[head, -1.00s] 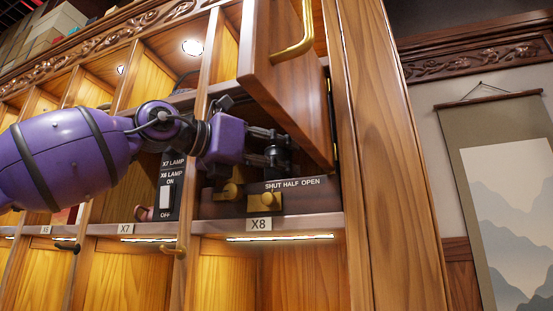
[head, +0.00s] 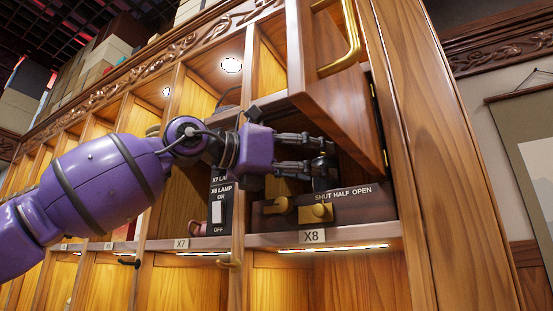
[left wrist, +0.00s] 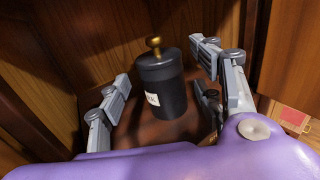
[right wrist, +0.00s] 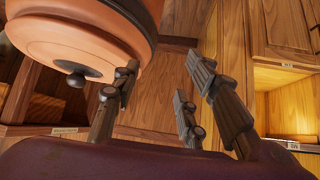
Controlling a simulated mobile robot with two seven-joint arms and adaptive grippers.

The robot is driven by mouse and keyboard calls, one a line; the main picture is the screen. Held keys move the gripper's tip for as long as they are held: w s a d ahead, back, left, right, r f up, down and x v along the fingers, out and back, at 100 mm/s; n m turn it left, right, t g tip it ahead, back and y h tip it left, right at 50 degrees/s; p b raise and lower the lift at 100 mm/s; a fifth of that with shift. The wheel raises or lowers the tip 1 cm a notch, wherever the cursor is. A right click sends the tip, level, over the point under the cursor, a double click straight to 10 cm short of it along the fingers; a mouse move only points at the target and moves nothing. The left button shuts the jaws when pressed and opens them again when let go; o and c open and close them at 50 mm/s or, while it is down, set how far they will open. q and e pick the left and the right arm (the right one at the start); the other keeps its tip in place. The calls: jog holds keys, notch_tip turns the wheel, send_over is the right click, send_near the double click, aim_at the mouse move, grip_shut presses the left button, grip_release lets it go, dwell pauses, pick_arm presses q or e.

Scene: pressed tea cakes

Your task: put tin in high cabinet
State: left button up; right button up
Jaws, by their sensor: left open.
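The tin (left wrist: 164,92) is a dark cylinder with a brass knob and a pale label, upright on the floor of the high X8 compartment. In the head view it shows only as a dark shape (head: 323,176) behind my left fingers. My left gripper (head: 322,157) reaches into the compartment. In the left wrist view its open fingers (left wrist: 166,88) stand on either side of the tin, with visible gaps. The high cabinet's door (head: 345,110) with a brass handle hangs open. My right gripper (right wrist: 158,88) has its fingers apart and nothing clearly between them.
A block marked SHUT HALF OPEN (head: 320,210) with brass knobs sits at the compartment's front. A lamp switch panel (head: 220,208) is left of it. A terracotta vessel (right wrist: 80,30) with a dark knob is close to my right gripper.

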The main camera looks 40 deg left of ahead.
pick_arm(q)
jog(key=v, duration=0.3)
jog(key=shift+s+a+r, duration=0.1)
jog(key=shift+s+r, duration=0.05)
jog(key=shift+s, duration=0.25)
jog(key=shift+s+a, duration=0.1)
jog(key=shift+s, duration=0.25)
jog(key=shift+s+a, duration=0.2)
jog(key=shift+s, duration=0.45)
jog(key=shift+s+a, duration=0.15)
jog(key=shift+b+v, duration=0.35)
jog(key=shift+v, duration=0.75)
pick_arm(e)
jog(key=shift+s+f, duration=0.15)
jog(key=shift+f, duration=0.15)
jog(key=shift+s, duration=0.1)
